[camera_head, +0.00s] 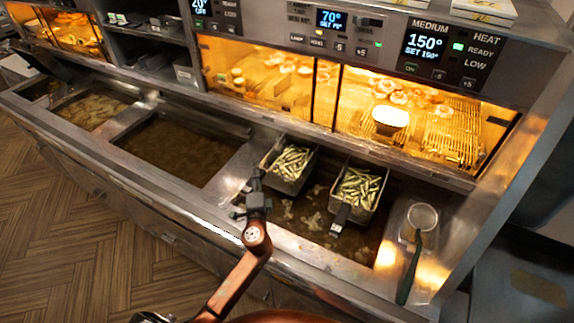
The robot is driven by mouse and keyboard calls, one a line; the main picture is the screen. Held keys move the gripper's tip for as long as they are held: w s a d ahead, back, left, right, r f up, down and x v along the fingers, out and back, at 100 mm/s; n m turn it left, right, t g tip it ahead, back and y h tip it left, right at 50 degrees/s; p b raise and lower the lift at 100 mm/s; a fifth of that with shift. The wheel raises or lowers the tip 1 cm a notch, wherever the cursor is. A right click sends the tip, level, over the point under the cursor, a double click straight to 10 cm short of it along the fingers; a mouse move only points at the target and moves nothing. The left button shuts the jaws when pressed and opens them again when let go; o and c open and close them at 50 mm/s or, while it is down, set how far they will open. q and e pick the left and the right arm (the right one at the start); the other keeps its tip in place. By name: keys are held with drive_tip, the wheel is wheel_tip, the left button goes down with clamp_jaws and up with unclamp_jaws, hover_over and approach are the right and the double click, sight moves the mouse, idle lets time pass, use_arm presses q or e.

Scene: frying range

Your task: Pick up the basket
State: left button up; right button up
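Two metal fry baskets filled with green fries or beans sit side by side in the right-hand oil vat (310,222). The left basket (290,164) is at the vat's back left. The right basket (359,190) has a dark handle (340,220) pointing toward the front. My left gripper (250,190) is at the front left of the left basket, where that basket's handle would be. The gripper and handle overlap in dark shapes, so I cannot tell whether the fingers are closed on it. My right gripper is not in view.
More oil vats (170,148) lie to the left. Lit warming cabinets (415,115) with food stand behind, under control panels. The wooden floor at left is clear.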

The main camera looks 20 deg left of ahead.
use_arm(q)
drive_tip(key=shift+w+a, duration=0.2)
drive_tip(key=shift+w, duration=0.05)
drive_tip(key=shift+c, duration=0.4)
clamp_jaws()
idle(0.4)
